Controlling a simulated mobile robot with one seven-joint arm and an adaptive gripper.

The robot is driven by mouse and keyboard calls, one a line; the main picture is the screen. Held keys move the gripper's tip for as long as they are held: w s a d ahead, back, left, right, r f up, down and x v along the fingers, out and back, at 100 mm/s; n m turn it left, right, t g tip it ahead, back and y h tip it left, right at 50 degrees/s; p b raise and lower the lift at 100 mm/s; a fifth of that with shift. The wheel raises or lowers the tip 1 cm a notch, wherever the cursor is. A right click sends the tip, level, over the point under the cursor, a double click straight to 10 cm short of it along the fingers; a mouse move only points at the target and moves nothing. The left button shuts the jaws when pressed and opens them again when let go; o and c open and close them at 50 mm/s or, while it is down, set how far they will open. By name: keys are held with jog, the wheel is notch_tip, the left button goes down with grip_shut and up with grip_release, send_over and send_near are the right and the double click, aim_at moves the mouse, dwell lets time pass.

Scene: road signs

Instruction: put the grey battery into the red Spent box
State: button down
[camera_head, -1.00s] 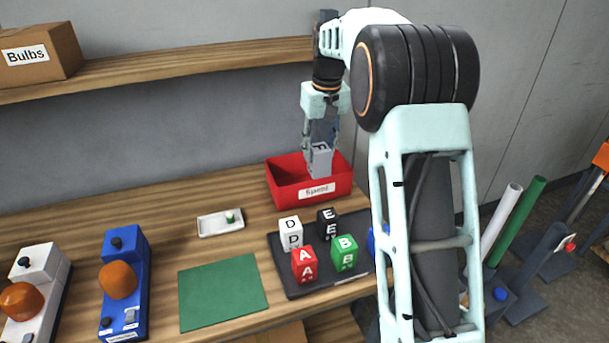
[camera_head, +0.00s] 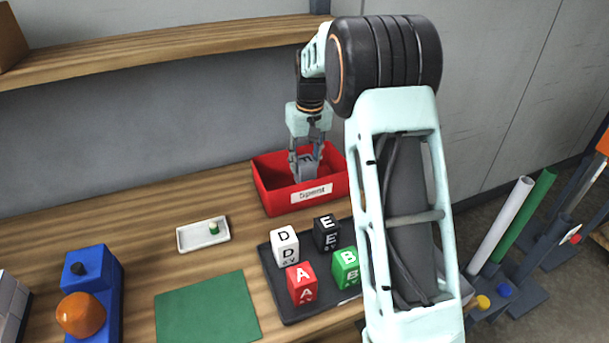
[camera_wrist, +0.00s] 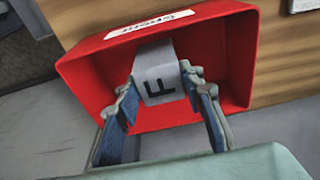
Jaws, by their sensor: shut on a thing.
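The battery is inside the box opening, low between the walls. In the wrist view, the battery (camera_wrist: 157,72) shows between the two fingers of my gripper (camera_wrist: 165,92), with the red box (camera_wrist: 226,60) around it. I cannot tell whether the battery touches the box floor.
A dark tray (camera_head: 293,314) with several lettered cubes stands in front of the box. A blue device (camera_head: 94,290) stands farther left. A shelf (camera_head: 170,50) runs above.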

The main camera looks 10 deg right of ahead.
aim_at(305, 174)
jog(key=shift+f, duration=2.25)
jog(key=shift+f, duration=0.1)
jog(key=c, duration=1.3)
grip_release()
jog(key=shift+f, duration=0.1)
jog(key=r, duration=0.4)
jog(key=s+r, duration=0.1)
jog(key=r, duration=0.7)
jog(key=shift+s+d+r, duration=0.15)
jog(key=shift+s+d, duration=0.05)
jog(key=shift+s, duration=0.2)
jog(key=shift+r, duration=0.1)
